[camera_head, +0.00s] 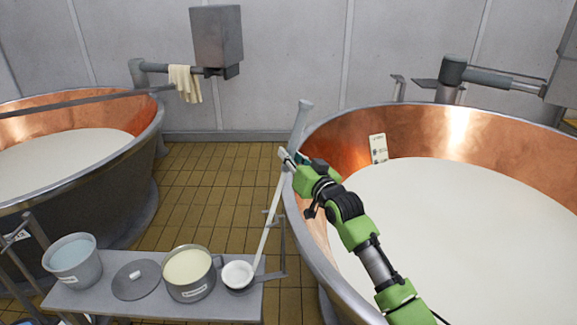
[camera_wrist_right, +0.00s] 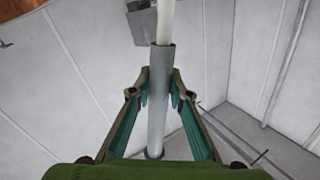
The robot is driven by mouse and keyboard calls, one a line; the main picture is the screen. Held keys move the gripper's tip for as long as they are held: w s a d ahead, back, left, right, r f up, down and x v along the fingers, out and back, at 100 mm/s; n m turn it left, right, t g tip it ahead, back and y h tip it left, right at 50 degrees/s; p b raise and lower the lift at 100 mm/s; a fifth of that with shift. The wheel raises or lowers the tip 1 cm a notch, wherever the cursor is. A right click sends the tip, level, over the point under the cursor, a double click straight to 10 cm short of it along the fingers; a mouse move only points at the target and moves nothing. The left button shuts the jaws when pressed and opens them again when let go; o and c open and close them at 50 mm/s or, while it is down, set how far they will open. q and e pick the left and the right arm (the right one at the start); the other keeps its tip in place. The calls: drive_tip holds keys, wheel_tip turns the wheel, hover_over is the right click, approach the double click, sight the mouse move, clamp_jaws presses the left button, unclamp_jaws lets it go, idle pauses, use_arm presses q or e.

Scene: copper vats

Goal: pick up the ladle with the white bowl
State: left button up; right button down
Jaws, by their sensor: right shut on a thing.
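The ladle has a white bowl (camera_head: 237,274) and a long pale handle (camera_head: 267,222) that slants up to the right. Its bowl is at the right end of the low grey bench; I cannot tell whether it touches the bench top. My right gripper (camera_head: 287,158) is at the handle's upper end, beside the rim of the right vat. In the right wrist view, the gripper's fingers (camera_wrist_right: 157,88) are shut on the grey grip (camera_wrist_right: 157,115) of the handle, with the white shaft (camera_wrist_right: 165,20) running out beyond it. My left gripper is not in view.
The bench (camera_head: 120,298) also holds a grey bucket (camera_head: 75,262), a round lid (camera_head: 136,280) and a pot of cream-coloured liquid (camera_head: 188,272). Copper vats of white liquid stand left (camera_head: 65,155) and right (camera_head: 450,215). Tiled floor (camera_head: 215,190) is clear between them.

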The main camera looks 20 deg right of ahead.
drive_tip(key=s+a+r+p, duration=0.2)
drive_tip(key=s+a+r, duration=0.3)
drive_tip(key=r, duration=0.4)
drive_tip(key=s+a+r+p, duration=0.3)
drive_tip(key=s+a+r, duration=0.2)
drive_tip(key=r, duration=0.4)
drive_tip(key=shift+r, duration=0.25)
